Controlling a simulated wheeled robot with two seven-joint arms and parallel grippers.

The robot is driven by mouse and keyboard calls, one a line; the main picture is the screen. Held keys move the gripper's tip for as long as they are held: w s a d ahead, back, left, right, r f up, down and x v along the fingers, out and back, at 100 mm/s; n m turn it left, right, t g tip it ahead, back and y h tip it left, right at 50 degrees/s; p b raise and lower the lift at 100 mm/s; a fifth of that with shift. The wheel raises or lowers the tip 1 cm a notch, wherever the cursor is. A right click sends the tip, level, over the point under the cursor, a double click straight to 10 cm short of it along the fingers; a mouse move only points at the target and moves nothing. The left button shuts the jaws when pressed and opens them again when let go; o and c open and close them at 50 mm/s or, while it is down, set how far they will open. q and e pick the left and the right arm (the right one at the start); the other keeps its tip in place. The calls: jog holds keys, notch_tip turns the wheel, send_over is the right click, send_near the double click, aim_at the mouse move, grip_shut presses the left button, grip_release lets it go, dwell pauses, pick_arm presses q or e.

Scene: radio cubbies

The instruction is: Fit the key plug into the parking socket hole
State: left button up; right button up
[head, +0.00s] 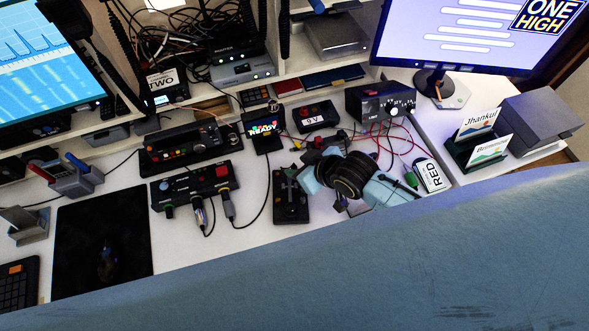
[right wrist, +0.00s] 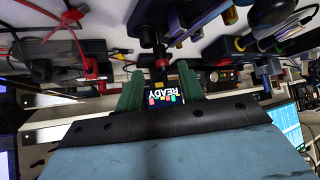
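In the head view, a dark block (head: 291,208) with a black upright part (head: 288,178) sits on the desk just left of my right gripper (head: 299,175). In the right wrist view, my right gripper (right wrist: 158,82) has its two green fingers well apart. A thin black stem (right wrist: 159,55) with a gold-coloured end shows between the fingers, with a gap on each side. I cannot tell for sure that this is the key plug. I cannot make out the parking socket hole. My left gripper is not in view.
A dark control box (head: 180,190) with plugs and cables at its front stands to the left. Behind are a lit READY display (head: 266,128), which also shows in the right wrist view (right wrist: 164,90), and a power unit (head: 380,101) with red leads.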

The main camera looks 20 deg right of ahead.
aim_at(295, 168)
jog(key=x, duration=0.4)
jog(key=shift+a+f+b, duration=0.15)
jog(key=shift+a+b, duration=0.1)
jog(key=shift+b, duration=0.1)
jog(key=shift+c, duration=0.3)
jog(key=shift+s, duration=0.1)
grip_shut()
